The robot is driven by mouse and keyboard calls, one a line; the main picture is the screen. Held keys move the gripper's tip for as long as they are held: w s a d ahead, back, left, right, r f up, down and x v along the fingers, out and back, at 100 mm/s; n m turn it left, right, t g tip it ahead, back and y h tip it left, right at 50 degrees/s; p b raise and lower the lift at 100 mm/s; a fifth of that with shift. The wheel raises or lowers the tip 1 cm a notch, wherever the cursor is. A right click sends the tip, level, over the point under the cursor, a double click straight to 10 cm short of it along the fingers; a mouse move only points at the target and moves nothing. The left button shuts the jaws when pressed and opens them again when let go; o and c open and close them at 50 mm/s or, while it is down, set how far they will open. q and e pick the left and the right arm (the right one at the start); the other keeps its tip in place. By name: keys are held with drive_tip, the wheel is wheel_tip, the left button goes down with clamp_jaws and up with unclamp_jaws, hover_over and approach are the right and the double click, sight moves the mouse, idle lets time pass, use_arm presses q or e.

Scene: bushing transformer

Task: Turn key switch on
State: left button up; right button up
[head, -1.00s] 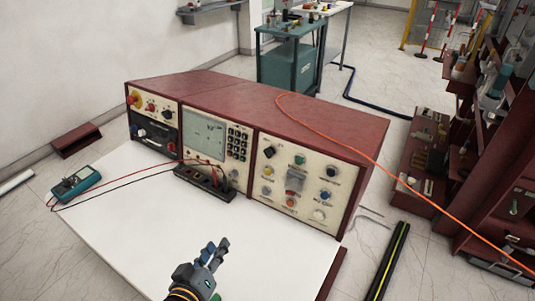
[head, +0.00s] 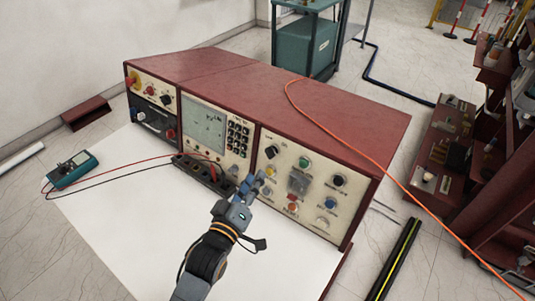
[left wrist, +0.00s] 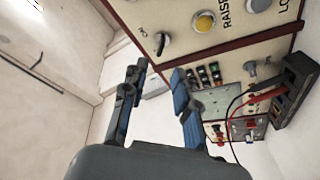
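The control console (head: 270,85) stands on a white table, with knobs and buttons on its right-hand panel (head: 310,185). A dark switch (head: 271,152) sits at that panel's upper left. In the left wrist view, a dark knob (left wrist: 162,42) shows beside a small "ON"-like label, near a yellow button (left wrist: 204,22); I cannot tell which control is the key switch. My left gripper (head: 257,184) is in front of the panel's lower left. Its fingers are apart and empty in the left wrist view (left wrist: 156,84). Contact with the panel is unclear. My right gripper is not in view.
A black terminal block (head: 205,174) with red and black leads lies before the middle panel. A teal multimeter (head: 73,170) lies at the left. An orange cable (head: 345,137) crosses the console top. The white table (head: 120,220) is clear at the front left.

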sight(268, 156)
use_arm(q)
drive_tip(key=x, duration=0.4)
drive_tip(key=shift+w, duration=0.2)
drive_tip(key=x, duration=0.4)
drive_tip(key=shift+s+p, duration=0.1)
drive_tip(key=shift+p, duration=0.3)
drive_tip(key=shift+w+d, duration=0.15)
drive_tip(key=shift+w, duration=0.15)
drive_tip(key=shift+w+d+f, duration=0.1)
drive_tip(key=shift+w, duration=0.15)
clamp_jaws()
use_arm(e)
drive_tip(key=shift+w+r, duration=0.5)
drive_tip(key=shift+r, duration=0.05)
